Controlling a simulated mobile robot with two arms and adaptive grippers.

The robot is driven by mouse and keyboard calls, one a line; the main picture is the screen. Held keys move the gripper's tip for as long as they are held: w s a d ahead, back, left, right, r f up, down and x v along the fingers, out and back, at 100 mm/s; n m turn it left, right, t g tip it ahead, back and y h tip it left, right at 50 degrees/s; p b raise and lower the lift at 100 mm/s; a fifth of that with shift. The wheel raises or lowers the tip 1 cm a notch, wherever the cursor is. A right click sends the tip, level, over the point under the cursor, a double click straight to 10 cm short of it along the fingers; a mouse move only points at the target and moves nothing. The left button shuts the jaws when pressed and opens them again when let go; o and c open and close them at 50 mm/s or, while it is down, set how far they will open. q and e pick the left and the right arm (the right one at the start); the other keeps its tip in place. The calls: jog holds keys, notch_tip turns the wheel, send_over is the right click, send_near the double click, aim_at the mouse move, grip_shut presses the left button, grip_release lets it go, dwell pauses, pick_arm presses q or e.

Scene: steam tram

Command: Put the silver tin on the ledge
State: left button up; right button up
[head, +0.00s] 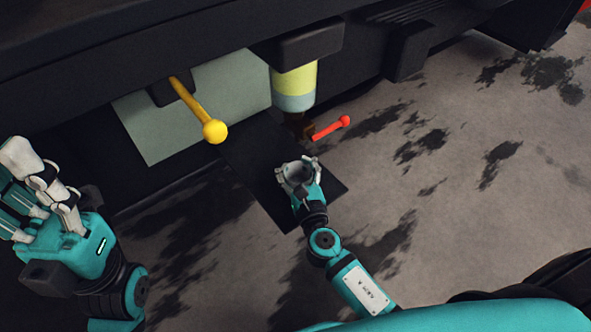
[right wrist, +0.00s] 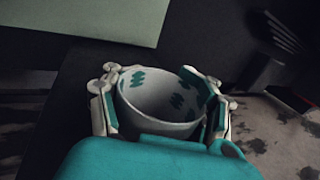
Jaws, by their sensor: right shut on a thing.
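The silver tin (head: 301,172) is a small, open-topped grey cup. My right gripper (head: 298,178) is shut around its sides. In the right wrist view the tin (right wrist: 160,104) sits between the pale fingers, its round mouth facing up and its inside empty, with teal patches on the wall. The dark flat ledge (head: 251,165) juts out from under the vehicle, and the tin appears over its outer part. I cannot tell whether the tin's base touches it. My left gripper (head: 38,185) is at the left, open and empty, away from the ledge.
A yellow-knobbed lever (head: 213,130) sticks out left of the tin. A red handle (head: 332,128) and a yellow-and-grey cylinder (head: 295,87) are just behind it. A pale green panel (head: 190,105) lies behind the ledge. Stained ground (head: 450,190) is open at right.

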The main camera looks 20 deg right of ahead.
jog(key=o, duration=1.6)
jog(key=shift+r, duration=0.15)
jog(key=s, duration=1.2)
jog(key=shift+a, duration=0.3)
